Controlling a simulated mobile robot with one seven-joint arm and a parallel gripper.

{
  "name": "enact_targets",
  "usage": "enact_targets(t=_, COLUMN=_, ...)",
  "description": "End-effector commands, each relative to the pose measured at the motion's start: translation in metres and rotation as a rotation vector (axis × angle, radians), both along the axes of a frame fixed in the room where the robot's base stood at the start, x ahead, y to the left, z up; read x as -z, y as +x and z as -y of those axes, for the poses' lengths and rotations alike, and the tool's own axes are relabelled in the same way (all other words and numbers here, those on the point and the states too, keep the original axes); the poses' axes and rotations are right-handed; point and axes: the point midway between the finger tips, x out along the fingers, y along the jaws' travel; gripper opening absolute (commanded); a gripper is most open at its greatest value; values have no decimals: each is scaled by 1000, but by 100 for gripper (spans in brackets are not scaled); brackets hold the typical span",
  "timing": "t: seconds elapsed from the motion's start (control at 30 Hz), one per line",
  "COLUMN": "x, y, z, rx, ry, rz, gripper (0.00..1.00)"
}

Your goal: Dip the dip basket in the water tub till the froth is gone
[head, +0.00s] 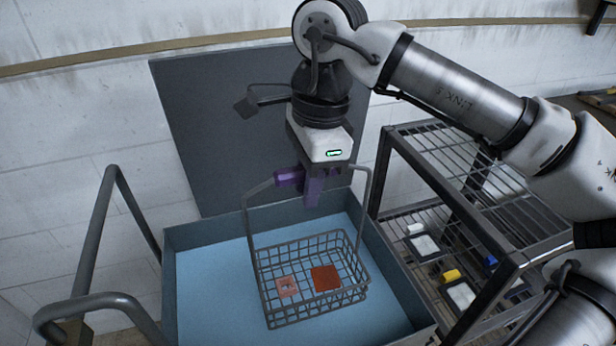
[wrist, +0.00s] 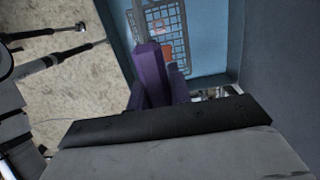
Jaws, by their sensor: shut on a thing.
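The dip basket (head: 314,275) is a grey wire basket with a tall bail handle. It hangs level over or at the blue water of the water tub (head: 200,240); I cannot tell whether its bottom touches the water. A red flat piece (head: 326,278) and a paler pinkish piece with a mark (head: 287,287) lie in it. No white froth is plain to see on them. My gripper (head: 312,190), with purple fingers, is shut on the top of the basket's handle. In the wrist view the basket (wrist: 166,28) shows partly behind the purple fingers (wrist: 150,75).
The tub's dark lid (head: 250,120) stands open against the wall behind. A metal rack (head: 450,200) with small white, yellow and blue items stands close on the right. A grey tube rail (head: 95,240) is at the left.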

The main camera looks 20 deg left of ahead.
Motion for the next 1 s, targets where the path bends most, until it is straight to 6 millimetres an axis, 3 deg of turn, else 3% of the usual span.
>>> enact_targets(t=1.0, x=111, y=0, z=0, rx=-1, ry=1, rz=0, gripper=0)
